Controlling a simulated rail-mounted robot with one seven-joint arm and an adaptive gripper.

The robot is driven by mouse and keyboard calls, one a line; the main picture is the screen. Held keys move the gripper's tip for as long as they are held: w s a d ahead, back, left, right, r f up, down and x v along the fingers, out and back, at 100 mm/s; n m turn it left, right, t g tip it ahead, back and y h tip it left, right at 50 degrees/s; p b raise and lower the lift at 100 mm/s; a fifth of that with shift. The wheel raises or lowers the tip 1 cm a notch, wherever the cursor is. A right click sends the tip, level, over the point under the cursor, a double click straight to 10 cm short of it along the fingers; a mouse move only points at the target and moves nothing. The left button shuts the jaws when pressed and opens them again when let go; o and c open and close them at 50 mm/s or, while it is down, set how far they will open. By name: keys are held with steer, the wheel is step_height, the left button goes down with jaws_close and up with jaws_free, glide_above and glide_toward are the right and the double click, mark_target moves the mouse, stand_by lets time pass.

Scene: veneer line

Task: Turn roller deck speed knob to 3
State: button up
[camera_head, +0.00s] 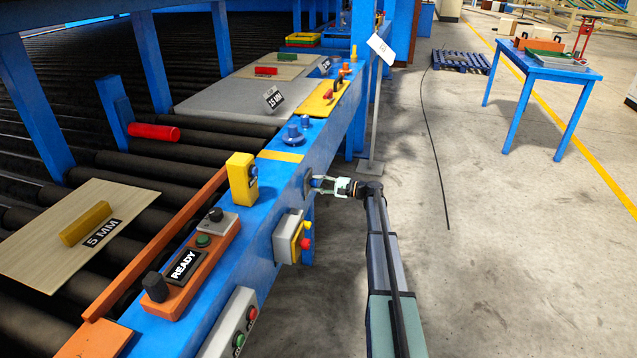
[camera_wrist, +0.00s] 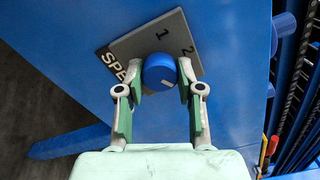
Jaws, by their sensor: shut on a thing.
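The roller deck speed knob (camera_wrist: 159,71) is a round blue knob with a short white mark on its lower part, in the wrist view. It sits on a grey plate (camera_wrist: 130,46) tilted in the picture, with "1", "2" and part of "SPEED" readable; a 3 is not visible. My gripper (camera_wrist: 160,80) is shut on the knob, one pale green finger on each side. In the head view my gripper (camera_head: 318,185) reaches the side face of the blue rail (camera_head: 322,143); the knob is small and partly hidden there.
A grey box with red and yellow buttons (camera_head: 288,236) sticks out of the rail just below my gripper. An orange panel marked READY (camera_head: 184,265) and a yellow box (camera_head: 240,180) stand on top of the rail. The floor to the right is open, with a blue table (camera_head: 549,70) farther back.

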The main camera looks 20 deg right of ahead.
steer(key=shift+w+m, duration=0.1)
steer(key=shift+m, duration=0.2)
steer(key=o, duration=1.2)
steer(key=shift+a, duration=0.1)
steer(key=shift+c, duration=0.2)
steer(key=v, duration=1.2)
